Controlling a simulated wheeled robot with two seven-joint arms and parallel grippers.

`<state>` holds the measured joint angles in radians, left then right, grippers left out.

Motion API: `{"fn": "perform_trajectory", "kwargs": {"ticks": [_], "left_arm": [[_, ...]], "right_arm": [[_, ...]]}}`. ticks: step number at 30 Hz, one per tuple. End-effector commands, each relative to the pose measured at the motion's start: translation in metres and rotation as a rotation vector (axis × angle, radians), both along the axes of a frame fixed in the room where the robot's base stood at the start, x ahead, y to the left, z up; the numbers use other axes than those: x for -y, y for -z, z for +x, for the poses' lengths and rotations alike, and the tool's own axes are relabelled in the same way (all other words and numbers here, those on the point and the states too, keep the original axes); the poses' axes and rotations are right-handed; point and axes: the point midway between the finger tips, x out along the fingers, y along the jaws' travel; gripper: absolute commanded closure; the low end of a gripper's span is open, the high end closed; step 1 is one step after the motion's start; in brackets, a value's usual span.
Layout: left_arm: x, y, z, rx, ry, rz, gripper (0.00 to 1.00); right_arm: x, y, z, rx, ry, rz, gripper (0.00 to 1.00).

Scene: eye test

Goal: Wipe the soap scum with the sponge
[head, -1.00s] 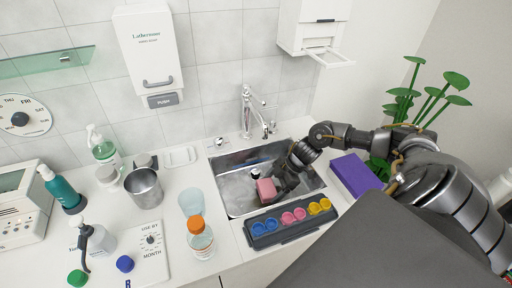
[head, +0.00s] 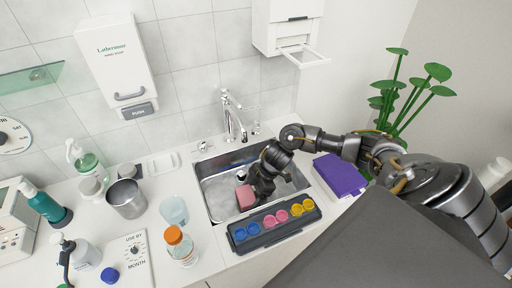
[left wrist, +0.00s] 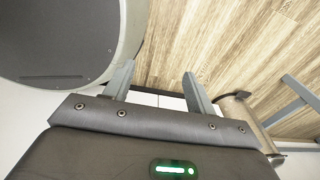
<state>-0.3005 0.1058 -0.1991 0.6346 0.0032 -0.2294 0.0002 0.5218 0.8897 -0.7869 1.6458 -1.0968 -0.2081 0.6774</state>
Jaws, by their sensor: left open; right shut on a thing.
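The pink sponge (head: 245,197) is in the metal sink (head: 202,171), low over or on its floor; I cannot tell if it touches. My right gripper (head: 252,193) is shut on the sponge, reaching in from the right, and its wrist hides the right part of the basin. Pale, cloudy marks show on the basin floor left of the sponge; I cannot tell soap scum from reflections. My left gripper (left wrist: 157,80) is open and empty in the left wrist view, above a wood-pattern floor. It is not seen in the head view.
A pill organizer (head: 272,222) lies along the sink's front edge. A purple box (head: 341,175) stands right of the sink. A clear cup (head: 173,210), an orange-capped bottle (head: 181,247) and a metal cup (head: 126,199) stand on the left. The faucet (head: 232,117) rises behind the basin.

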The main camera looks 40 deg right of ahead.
Motion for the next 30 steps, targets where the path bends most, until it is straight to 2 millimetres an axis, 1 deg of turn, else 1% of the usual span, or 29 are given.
{"fn": "perform_trajectory", "kwargs": {"ticks": [1, 7, 10, 17, 20, 27, 30], "left_arm": [[0.001, -0.004, 0.001, 0.001, 0.0, -0.001, 0.44], [0.007, -0.011, -0.001, -0.002, -0.002, -0.009, 0.44], [0.01, -0.012, -0.002, -0.003, -0.003, -0.012, 0.44], [0.012, -0.012, -0.002, -0.003, -0.004, -0.014, 0.44], [0.013, -0.015, -0.002, -0.002, -0.004, -0.015, 0.44], [0.013, -0.022, -0.002, -0.002, -0.004, -0.015, 0.44], [0.013, -0.023, -0.002, -0.002, -0.004, -0.015, 0.44]], "right_arm": [[-0.004, -0.002, 0.001, 0.0, 0.0, 0.001, 0.39], [-0.02, -0.001, 0.004, 0.001, 0.004, 0.003, 0.39], [-0.024, 0.001, 0.005, 0.002, 0.004, 0.001, 0.39], [-0.027, 0.001, 0.006, 0.003, 0.005, 0.002, 0.39], [-0.032, 0.001, 0.007, 0.002, 0.004, 0.003, 0.39], [-0.053, 0.002, 0.013, 0.003, 0.004, 0.004, 0.39], [-0.056, 0.004, 0.014, 0.003, 0.005, 0.002, 0.39]]}}
